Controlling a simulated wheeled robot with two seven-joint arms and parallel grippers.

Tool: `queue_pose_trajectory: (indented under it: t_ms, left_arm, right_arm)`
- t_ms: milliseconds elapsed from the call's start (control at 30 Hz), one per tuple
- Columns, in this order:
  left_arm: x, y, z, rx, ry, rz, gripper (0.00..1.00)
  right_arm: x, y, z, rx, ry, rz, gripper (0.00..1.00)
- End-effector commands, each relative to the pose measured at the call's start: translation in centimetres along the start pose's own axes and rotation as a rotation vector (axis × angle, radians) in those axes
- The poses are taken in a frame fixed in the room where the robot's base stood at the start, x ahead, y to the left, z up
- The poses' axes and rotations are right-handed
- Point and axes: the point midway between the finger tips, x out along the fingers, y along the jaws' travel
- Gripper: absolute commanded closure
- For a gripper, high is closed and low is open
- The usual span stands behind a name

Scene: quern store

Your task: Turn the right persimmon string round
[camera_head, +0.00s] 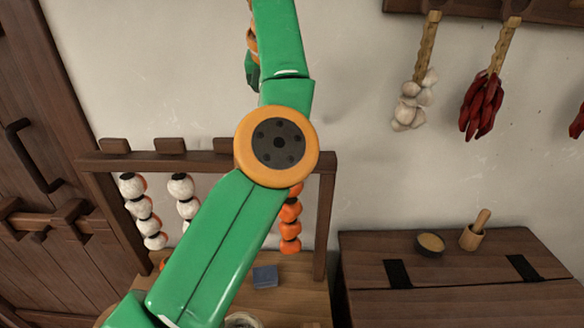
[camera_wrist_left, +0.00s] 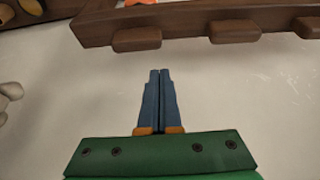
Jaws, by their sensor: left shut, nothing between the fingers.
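The right persimmon string (camera_head: 290,220) hangs from the right part of a wooden rack (camera_head: 325,205) and shows orange fruit. Its top is partly hidden behind my green arm. Two other strings hang to the left, the left string (camera_head: 142,212) and the middle string (camera_head: 181,190). Both look mostly white, with some orange at their edges. My left gripper (camera_wrist_left: 161,75) is shut and empty in the left wrist view, in front of the pale wall and apart from the strings. In the head view its fingers are not visible. My right gripper is not in view.
A wooden beam with pegs (camera_wrist_left: 235,30) crosses the top of the left wrist view. A wooden chest (camera_head: 460,285) with a bowl (camera_head: 430,243) and a mortar (camera_head: 473,236) stands right of the rack. Garlic (camera_head: 413,103) and red chillies (camera_head: 482,105) hang above. A blue block (camera_head: 265,276) lies below the strings.

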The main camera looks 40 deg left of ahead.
Motion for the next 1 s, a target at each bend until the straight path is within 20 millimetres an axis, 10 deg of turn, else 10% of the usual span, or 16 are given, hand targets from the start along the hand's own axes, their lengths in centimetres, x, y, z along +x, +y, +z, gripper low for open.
queue_pose_trajectory:
  t_ms: [1000]
  left_arm:
    - [3.5,0.0,1.5,0.0,0.0,0.0,1.0]
  right_arm:
    - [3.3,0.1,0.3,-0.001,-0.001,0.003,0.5]
